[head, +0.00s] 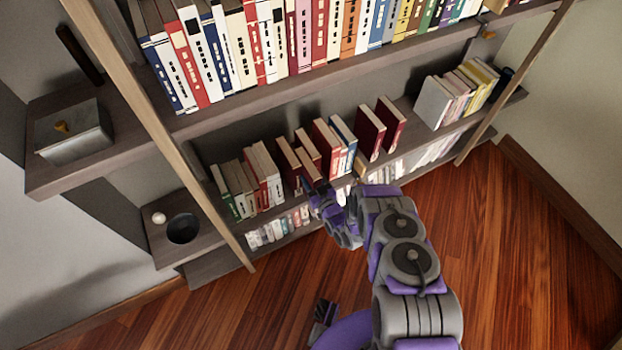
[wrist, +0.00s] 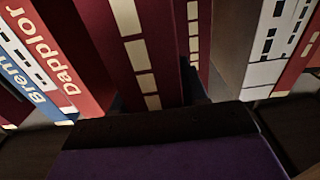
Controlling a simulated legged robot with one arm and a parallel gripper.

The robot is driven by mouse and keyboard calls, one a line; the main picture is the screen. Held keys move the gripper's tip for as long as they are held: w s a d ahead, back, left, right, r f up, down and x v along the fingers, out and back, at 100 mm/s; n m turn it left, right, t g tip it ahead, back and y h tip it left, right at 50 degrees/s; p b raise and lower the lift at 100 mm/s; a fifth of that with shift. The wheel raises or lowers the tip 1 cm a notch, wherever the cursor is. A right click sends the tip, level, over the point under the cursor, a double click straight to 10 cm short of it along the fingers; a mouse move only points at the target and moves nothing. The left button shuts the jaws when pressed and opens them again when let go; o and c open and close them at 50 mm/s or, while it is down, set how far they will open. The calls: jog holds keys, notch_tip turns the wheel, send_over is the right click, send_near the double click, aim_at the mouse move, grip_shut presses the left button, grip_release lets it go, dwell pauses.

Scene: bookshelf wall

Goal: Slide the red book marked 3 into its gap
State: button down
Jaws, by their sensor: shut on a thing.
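My gripper (head: 318,190) is low at the front edge of the middle shelf, shut on a dark red book. In the wrist view, the dark red book (wrist: 138,45) with pale squares on its spine rises just beyond the purple and black gripper (wrist: 165,120). In the head view, dark red books (head: 288,160) stand close by the gripper, partly hidden behind it. I cannot read a 3 on any of them. The exact gap is hard to tell; spaces show among the books on this shelf.
Pale and green books (head: 240,190) stand to the left on the middle shelf. A blue-edged book (head: 342,132) and two dark red books (head: 370,130) stand to the right. The upper shelf (head: 300,82) is full above. A wooden upright (head: 165,130) crosses at left. The floor is clear.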

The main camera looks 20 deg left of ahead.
dwell(0.4)
jog(key=c, duration=0.5)
grip_release()
jog(key=v, duration=1.2)
jog(key=shift+p, duration=0.3)
jog(key=shift+f, duration=0.15)
